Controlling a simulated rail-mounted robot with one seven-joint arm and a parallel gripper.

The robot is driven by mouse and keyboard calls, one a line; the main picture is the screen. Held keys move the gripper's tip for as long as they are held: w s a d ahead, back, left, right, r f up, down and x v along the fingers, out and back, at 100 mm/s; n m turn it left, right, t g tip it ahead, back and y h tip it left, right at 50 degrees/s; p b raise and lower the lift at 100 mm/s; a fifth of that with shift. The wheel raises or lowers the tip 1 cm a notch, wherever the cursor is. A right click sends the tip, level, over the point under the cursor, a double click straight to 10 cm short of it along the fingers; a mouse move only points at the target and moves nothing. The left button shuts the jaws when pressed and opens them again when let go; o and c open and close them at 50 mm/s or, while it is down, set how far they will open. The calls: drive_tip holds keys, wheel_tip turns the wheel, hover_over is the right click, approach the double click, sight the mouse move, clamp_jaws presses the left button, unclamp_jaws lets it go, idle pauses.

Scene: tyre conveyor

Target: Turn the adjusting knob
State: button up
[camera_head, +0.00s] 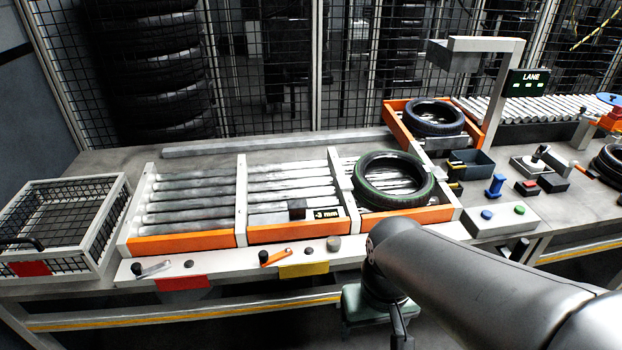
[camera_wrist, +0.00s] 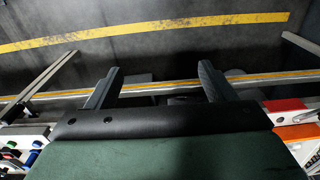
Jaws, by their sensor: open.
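A round grey-brown knob (camera_head: 333,243) stands at the right end of the front control strip, just below a small display (camera_head: 326,214) that seems to read "-3 mm". A smaller dark knob (camera_head: 309,251) sits left of it, beside an orange lever (camera_head: 276,257). I cannot tell by label which is the adjusting knob. My gripper (camera_wrist: 157,82) is open and empty in the wrist view, its two dark fingers wide apart over the floor and the bench's front rail. In the head view its body hangs in front of the bench, right of and nearer than the knobs, partly behind my arm.
A green-marked tyre (camera_head: 394,204) lies on the rollers behind the control strip. A white lever (camera_head: 154,269) and another dark knob (camera_head: 188,264) are further left. A wire basket (camera_head: 111,222) stands at far left. A button box (camera_head: 503,232) is at right. The floor in front is clear.

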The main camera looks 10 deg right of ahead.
idle(0.3)
drive_tip(key=shift+w, duration=0.1)
drive_tip(key=c, duration=0.4)
wheel_tip(320, 180, up, 2)
drive_tip(key=m, duration=0.4)
hover_over(334, 241)
wheel_tip(334, 241, down, 16)
drive_tip(key=shift+f+p, duration=0.25)
drive_tip(key=shift+p, duration=0.85)
drive_tip(key=c, duration=1)
